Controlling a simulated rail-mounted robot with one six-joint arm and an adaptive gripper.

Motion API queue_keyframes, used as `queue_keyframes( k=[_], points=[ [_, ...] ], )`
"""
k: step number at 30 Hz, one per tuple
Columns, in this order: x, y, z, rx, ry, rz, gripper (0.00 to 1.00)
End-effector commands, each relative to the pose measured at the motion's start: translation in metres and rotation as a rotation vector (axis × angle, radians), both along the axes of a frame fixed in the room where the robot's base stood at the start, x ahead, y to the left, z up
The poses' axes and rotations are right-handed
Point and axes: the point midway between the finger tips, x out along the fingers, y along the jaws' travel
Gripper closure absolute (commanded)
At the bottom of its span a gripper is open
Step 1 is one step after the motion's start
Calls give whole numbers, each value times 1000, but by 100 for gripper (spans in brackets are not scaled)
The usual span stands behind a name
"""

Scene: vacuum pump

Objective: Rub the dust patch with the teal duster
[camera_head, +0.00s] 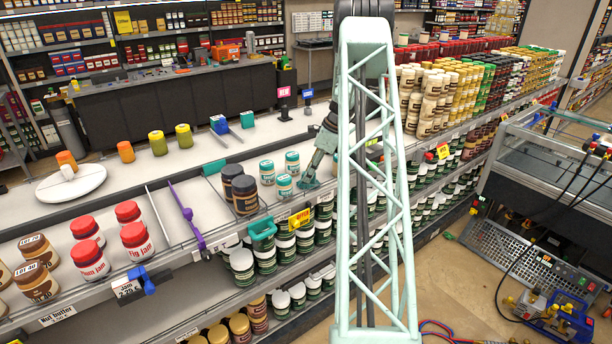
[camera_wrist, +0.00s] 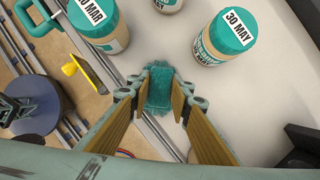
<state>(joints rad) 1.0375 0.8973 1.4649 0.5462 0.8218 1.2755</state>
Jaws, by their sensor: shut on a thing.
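My gripper (camera_wrist: 158,95) is shut on the teal duster (camera_wrist: 159,88), which sits between the two fingertips in the wrist view. The duster is over the pale shelf top (camera_wrist: 185,72), near its front edge; I cannot tell whether it touches the surface. In the head view my gripper (camera_head: 311,176) points down beside the teal-lidded jars, and the duster (camera_head: 308,183) shows small at its tips. I cannot make out a dust patch in either view; it may be hidden under the duster or gripper.
Teal-lidded jars stand close by, one dated 30 MAY (camera_wrist: 225,38) and one dated 30 MAR (camera_wrist: 95,18). Dark-lidded jars (camera_head: 245,195) stand to the left.

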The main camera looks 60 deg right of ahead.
Motion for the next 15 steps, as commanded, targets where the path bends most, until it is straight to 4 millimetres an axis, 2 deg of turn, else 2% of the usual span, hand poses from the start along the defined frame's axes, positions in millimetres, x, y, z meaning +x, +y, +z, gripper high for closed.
queue_keyframes(
  k=[6, 15],
  points=[
    [-4, -10, 0, 0, 0, 0, 90],
    [-4, -12, 0, 0, 0, 0, 90]
  ],
)
